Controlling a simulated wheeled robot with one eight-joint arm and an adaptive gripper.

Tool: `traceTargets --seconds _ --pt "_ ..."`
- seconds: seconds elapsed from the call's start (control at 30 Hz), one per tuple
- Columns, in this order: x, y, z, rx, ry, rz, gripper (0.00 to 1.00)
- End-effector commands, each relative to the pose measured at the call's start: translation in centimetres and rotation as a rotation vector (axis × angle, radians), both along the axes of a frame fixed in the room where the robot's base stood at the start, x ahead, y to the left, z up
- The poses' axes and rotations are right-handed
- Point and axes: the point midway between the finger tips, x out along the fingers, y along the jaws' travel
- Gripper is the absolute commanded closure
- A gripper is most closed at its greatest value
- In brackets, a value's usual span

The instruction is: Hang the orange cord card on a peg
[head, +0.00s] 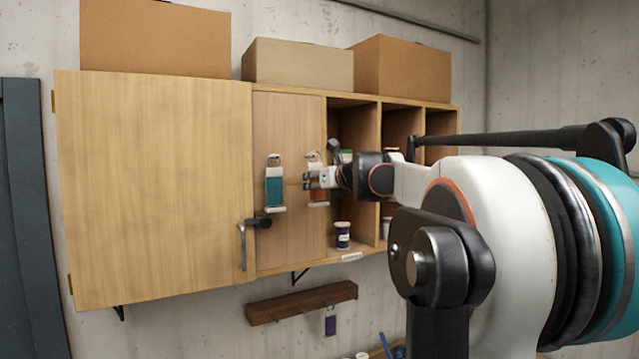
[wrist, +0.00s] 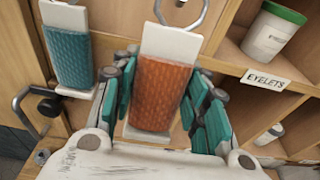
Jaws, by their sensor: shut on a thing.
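The orange cord card (wrist: 163,92) has orange cord wound on a white card. It stands upright in the middle of the wrist view. My gripper (wrist: 164,78) is shut on its two sides with teal finger pads. In the head view my gripper (head: 320,180) is in front of the narrow wood panel (head: 290,236), and the orange card (head: 318,196) shows partly behind the fingers. A metal hook (wrist: 182,12) is at the card's top edge; I cannot tell whether it passes through the card. A teal cord card (head: 275,187) hangs upright to the left.
The large cabinet door (head: 150,185) is at the left, with a black latch (head: 262,221) near the teal card. Open cubbies at the right hold jars, including a green-lidded one (wrist: 272,30). A peg rail (head: 285,304) below holds a purple card (head: 330,325); several of its pegs look free.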

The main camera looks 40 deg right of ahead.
Motion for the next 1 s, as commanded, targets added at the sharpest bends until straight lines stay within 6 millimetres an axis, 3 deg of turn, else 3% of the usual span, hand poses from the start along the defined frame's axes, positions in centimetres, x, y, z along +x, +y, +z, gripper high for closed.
traceTargets --seconds 0.5,1.0 --pt "2.5 -0.6 -0.7 -0.002 0.000 0.000 0.84" --pt "2.9 -0.7 -1.1 -0.001 0.000 0.000 0.84"
